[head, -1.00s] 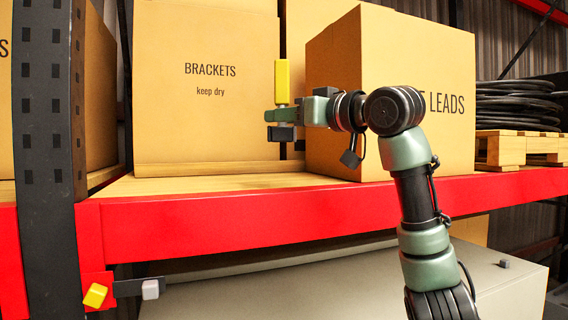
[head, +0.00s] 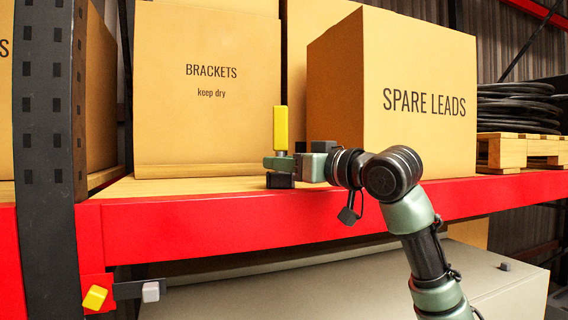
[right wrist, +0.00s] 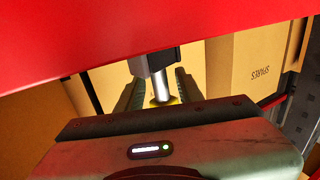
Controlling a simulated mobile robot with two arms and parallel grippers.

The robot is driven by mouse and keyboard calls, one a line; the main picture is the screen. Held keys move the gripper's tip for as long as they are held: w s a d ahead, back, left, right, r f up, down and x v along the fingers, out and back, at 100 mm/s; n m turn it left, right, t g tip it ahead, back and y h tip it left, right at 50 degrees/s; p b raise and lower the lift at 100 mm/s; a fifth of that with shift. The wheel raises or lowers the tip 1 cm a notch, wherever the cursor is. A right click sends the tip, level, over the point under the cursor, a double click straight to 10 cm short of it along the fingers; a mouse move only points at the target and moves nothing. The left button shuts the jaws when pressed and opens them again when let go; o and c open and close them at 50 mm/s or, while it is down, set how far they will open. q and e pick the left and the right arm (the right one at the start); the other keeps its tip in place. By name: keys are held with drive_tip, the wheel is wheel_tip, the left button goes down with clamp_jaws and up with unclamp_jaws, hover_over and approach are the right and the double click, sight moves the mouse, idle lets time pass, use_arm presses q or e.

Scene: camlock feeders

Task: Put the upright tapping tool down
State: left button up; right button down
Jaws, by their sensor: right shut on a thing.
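The tapping tool has a yellow handle (head: 280,128) pointing up and a dark block head (head: 280,181) below. It stands upright in my right gripper (head: 281,163), which is shut on it between handle and head. In the right wrist view its silver shaft (right wrist: 162,88) shows between the fingers of the right gripper (right wrist: 160,98). The head is close to the front edge of the wooden shelf (head: 200,187); I cannot tell whether it touches. My left gripper is not in view.
The brackets box (head: 205,120) stands behind the tool and the spare leads box (head: 415,140) to its right. A red beam (head: 230,225) runs along the shelf front. Bare shelf lies left of the tool. A pale cabinet (head: 300,290) is below.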

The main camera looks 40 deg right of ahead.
drive_tip(key=c, duration=0.9)
unclamp_jaws()
drive_tip(key=shift+s+r, duration=0.1)
drive_tip(key=shift+r, duration=0.05)
drive_tip(key=shift+s+d+b, duration=0.3)
drive_tip(key=shift+s+b, duration=0.35)
drive_tip(key=shift+s, duration=1.3)
drive_tip(key=shift+s+d+b, duration=0.35)
drive_tip(key=shift+s+b, duration=0.35)
drive_tip(key=shift+s, duration=1.3)
drive_tip(key=shift+s+d+b, duration=0.3)
drive_tip(key=shift+s+b, duration=0.35)
drive_tip(key=shift+s, duration=1.3)
